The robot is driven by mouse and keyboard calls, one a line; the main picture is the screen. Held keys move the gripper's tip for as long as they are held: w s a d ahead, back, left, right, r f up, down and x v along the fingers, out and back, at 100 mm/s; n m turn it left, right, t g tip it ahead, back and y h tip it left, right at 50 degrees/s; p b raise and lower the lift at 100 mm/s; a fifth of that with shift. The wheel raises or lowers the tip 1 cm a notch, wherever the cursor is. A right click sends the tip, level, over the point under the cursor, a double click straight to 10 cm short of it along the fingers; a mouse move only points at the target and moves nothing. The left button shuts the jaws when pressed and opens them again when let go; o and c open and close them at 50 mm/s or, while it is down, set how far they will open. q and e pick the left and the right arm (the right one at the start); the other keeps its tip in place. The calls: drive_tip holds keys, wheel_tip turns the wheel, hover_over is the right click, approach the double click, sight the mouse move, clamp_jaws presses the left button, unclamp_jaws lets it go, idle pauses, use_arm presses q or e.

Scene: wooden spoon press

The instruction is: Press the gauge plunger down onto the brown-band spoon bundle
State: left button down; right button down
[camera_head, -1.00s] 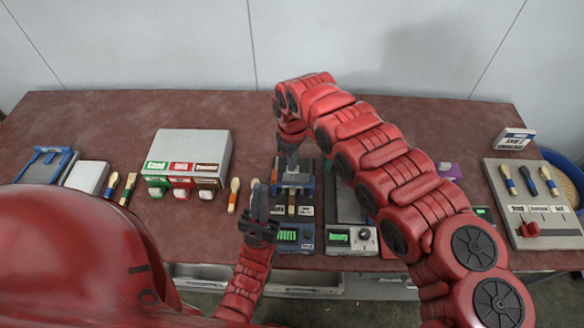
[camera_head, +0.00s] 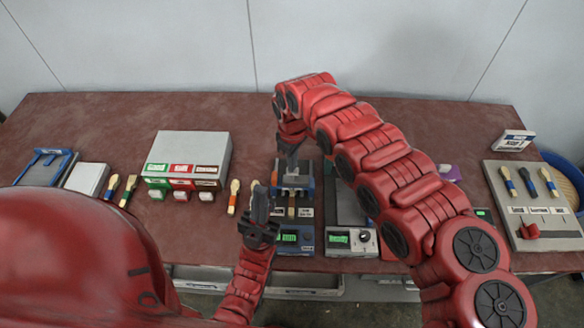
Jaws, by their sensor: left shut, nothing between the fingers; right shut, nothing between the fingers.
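The blue-grey press gauge (camera_head: 306,237) stands near the table's front edge, with a lit green display. Its plunger head (camera_head: 293,181) is at the back. A spoon bundle with a brownish handle (camera_head: 291,207) shows beneath the head; its band is too small to make out. My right gripper (camera_head: 291,166) is shut and points down onto the top of the plunger, seemingly touching it; exact contact is unclear. My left gripper (camera_head: 260,204) is shut and empty, at the gauge's left side, and partly hides it.
A grey device with a green display (camera_head: 340,239) stands right of the gauge, partly behind my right arm. A sorting box (camera_head: 189,150) with green, red and brown labels is to the left. Loose spoons (camera_head: 234,196) lie between. A spoon board (camera_head: 546,236) is far right.

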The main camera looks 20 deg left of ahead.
drive_tip(key=shift+r+p, duration=1.1)
drive_tip(key=shift+r, duration=1.8)
